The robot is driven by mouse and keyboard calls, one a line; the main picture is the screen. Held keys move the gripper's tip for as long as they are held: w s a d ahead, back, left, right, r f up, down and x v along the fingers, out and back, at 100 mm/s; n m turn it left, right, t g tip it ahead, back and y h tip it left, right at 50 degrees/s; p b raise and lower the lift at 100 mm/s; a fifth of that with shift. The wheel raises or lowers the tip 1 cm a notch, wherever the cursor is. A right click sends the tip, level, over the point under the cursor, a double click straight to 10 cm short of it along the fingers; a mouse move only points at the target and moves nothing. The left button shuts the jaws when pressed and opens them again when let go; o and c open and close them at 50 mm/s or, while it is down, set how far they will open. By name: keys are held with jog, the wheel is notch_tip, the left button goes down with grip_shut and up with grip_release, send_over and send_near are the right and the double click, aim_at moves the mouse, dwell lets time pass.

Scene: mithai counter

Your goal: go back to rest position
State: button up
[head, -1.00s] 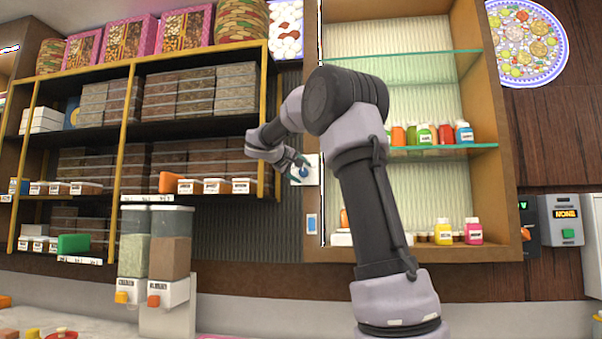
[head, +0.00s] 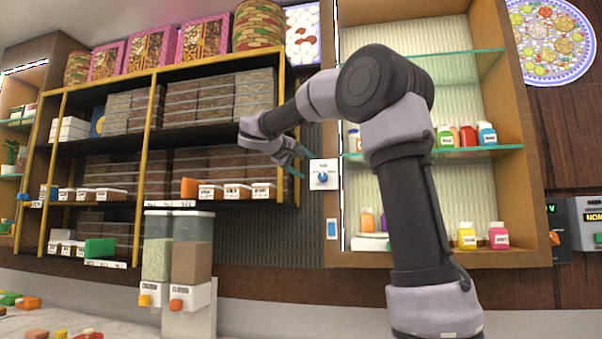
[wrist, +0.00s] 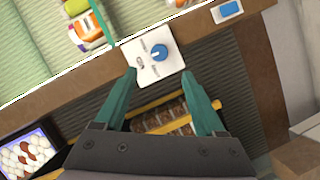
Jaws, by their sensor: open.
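My gripper (head: 296,161) is raised in front of the wall between the dark shelf unit and the lit cabinet. In the wrist view its two teal fingers (wrist: 172,92) stand apart with nothing between them. A white switch plate with a blue knob (head: 323,177) is on the wall just right of the fingertips. In the wrist view the plate (wrist: 146,70) lies just beyond the fingers, and I see no contact.
The shelf unit (head: 149,135) with stacked boxes is left. The glass-shelved cabinet (head: 540,200) with small bottles is right. Two dispensers (head: 190,262) stand on the counter below. A blue rocker switch (head: 332,229) is under the knob plate.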

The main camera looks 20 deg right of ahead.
jog(key=s+d+f+m+g+y, duration=0.1)
jog(key=s+d+f+g+y, duration=0.15)
jog(key=s+f+y, duration=0.85)
jog(key=s+a+f+m+y, duration=0.2)
jog(key=s+a+f, duration=0.3)
jog(key=s+f, duration=0.4)
jog(key=s+a+f+m+y, duration=0.1)
jog(key=s+a+f+m, duration=0.1)
jog(key=s+a+f, duration=0.4)
jog(key=s+f, duration=0.3)
jog(key=s, duration=0.1)
jog(key=shift+s+a+f+m+y, duration=0.2)
jog(key=shift+a+f+m+y, duration=0.1)
jog(key=shift+y, duration=0.1)
jog(key=shift+t, duration=0.25)
